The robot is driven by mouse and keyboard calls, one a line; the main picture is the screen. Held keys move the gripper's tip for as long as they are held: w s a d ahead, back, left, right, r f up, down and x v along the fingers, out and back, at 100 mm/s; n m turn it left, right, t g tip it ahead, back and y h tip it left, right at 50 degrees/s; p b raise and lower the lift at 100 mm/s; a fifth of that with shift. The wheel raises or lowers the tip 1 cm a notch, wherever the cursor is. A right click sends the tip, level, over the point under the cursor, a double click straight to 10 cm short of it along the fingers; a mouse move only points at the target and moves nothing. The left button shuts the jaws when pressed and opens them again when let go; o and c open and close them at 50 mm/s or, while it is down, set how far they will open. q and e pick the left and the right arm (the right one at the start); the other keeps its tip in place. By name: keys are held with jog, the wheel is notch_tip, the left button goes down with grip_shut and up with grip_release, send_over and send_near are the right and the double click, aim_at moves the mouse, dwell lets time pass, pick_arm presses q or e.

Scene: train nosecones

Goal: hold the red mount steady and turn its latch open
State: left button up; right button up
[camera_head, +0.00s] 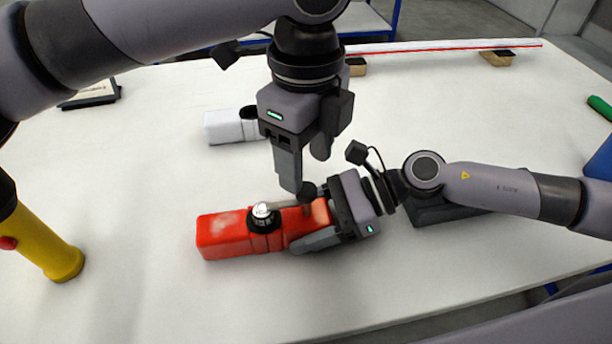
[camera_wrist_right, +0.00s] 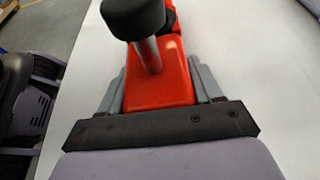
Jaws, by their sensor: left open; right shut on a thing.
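The red mount (camera_head: 222,236) lies on the white table in the head view, with a silver cap (camera_head: 262,211) in a black ring on top. A black knob (camera_head: 307,190) on a grey stem stands near its right end; it is large in the right wrist view (camera_wrist_right: 135,18). I cannot tell which of these is the latch. My right gripper (camera_head: 308,228) is shut around the mount's right end, fingers on both sides. My left gripper (camera_head: 306,174) points down, open, above and behind the mount, its fingertips close to the black knob. Contact there cannot be told.
A white block with a dark round opening (camera_head: 222,127) lies behind the mount. A black flat object (camera_head: 88,97) lies at the far left; a red-and-white strip (camera_head: 430,47) runs along the back. The front table area is clear.

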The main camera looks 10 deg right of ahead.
aim_at(306, 189)
pick_arm(q)
jog(key=shift+f, duration=2.3)
jog(key=shift+c, duration=0.3)
grip_shut()
